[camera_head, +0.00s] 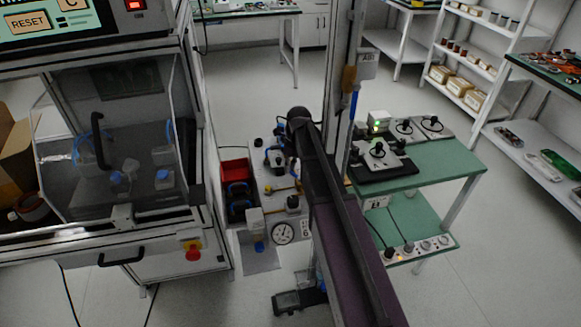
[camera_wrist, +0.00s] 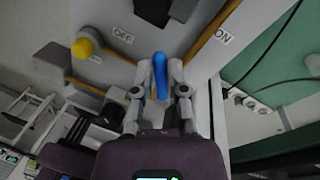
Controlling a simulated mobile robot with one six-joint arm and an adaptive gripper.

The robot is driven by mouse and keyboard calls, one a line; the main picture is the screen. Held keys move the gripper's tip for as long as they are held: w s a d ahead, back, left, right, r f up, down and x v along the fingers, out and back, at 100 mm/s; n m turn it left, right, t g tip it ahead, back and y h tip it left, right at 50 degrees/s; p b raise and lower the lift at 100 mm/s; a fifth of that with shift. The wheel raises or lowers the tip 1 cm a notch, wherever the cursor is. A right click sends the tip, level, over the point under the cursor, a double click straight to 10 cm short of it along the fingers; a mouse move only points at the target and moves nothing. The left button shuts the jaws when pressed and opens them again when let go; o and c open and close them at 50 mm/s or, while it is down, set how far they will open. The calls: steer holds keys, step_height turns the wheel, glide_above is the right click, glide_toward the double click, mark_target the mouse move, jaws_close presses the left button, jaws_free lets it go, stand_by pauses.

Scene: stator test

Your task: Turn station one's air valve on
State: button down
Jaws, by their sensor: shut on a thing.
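In the wrist view my gripper (camera_wrist: 161,78) is shut on a blue valve handle (camera_wrist: 159,70), one finger on each side of it. The handle lies between an OFF label (camera_wrist: 122,35) at the left and an ON label (camera_wrist: 222,37) at the right. A brown-yellow pipe (camera_wrist: 208,32) runs by the ON label. In the head view my dark arm reaches over the grey air panel (camera_head: 262,207), which has a round gauge (camera_head: 284,233). My fingertips and the held handle cannot be made out there.
A yellow knob (camera_wrist: 82,48) sits left of the handle. A green-topped bench (camera_head: 430,170) with devices stands right of my arm. Floor is open behind.

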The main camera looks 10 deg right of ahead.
steer(key=shift+s, duration=0.1)
steer(key=c, duration=0.7)
jaws_free()
steer(key=shift+a, duration=0.1)
